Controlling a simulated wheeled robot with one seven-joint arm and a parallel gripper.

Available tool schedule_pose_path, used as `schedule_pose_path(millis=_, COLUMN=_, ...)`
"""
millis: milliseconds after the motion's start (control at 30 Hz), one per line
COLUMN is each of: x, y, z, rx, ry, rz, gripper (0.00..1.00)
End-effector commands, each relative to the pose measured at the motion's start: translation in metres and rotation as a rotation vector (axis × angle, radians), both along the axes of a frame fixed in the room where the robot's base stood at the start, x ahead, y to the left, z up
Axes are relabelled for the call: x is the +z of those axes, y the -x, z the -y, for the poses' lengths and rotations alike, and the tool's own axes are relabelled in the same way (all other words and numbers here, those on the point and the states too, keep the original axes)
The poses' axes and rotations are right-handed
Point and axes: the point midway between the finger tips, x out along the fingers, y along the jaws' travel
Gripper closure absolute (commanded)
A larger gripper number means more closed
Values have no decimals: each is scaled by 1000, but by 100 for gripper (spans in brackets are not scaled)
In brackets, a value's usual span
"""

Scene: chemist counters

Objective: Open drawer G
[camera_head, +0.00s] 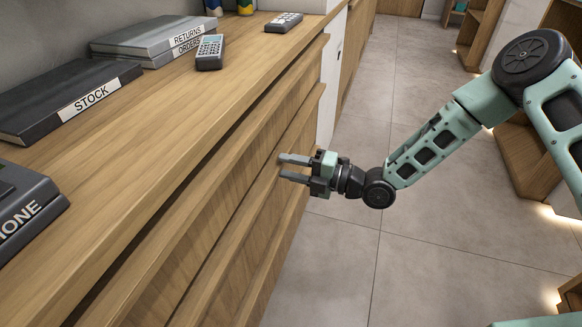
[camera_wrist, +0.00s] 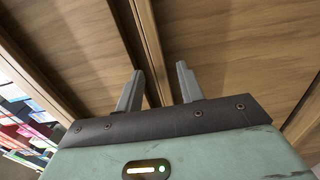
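The wooden counter (camera_head: 215,165) has drawer fronts with long lip edges along its side. No letter shows on any front, so I cannot tell which one is drawer G. My gripper (camera_head: 285,168) is at the counter's front, close to one lip edge. A wooden ledge (camera_wrist: 150,45) runs between the fingertips' directions, with wood panels on both sides. I cannot tell whether the fingertips touch the wood.
The tiled floor (camera_head: 420,240) beside the counter is clear. Wooden shelves (camera_head: 530,150) stand at the right.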

Motion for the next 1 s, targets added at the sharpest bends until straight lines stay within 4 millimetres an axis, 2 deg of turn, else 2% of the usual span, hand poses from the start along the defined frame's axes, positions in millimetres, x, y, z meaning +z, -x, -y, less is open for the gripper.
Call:
schedule_pose_path(millis=67, x=0, y=0, z=0, rx=0, ry=0, rz=0, gripper=62)
schedule_pose_path(millis=167, x=0, y=0, z=0, rx=0, ry=0, rz=0, gripper=87)
schedule_pose_path(millis=200, x=0, y=0, z=0, rx=0, ry=0, rz=0, gripper=98)
schedule_pose_path(millis=233, x=0, y=0, z=0, rx=0, ry=0, rz=0, gripper=100)
schedule_pose_path(millis=467, x=0, y=1, z=3, rx=-1, ry=1, rz=0, gripper=100)
schedule_pose_path(millis=633, x=-1, y=6, z=18, rx=-2, ry=2, rz=-1, gripper=100)
schedule_pose_path(millis=767, x=-1, y=13, z=40, rx=-3, ry=3, rz=0, gripper=100)
schedule_pose_path(millis=1000, x=-2, y=34, z=98, rx=-6, ry=3, rz=-1, gripper=100)
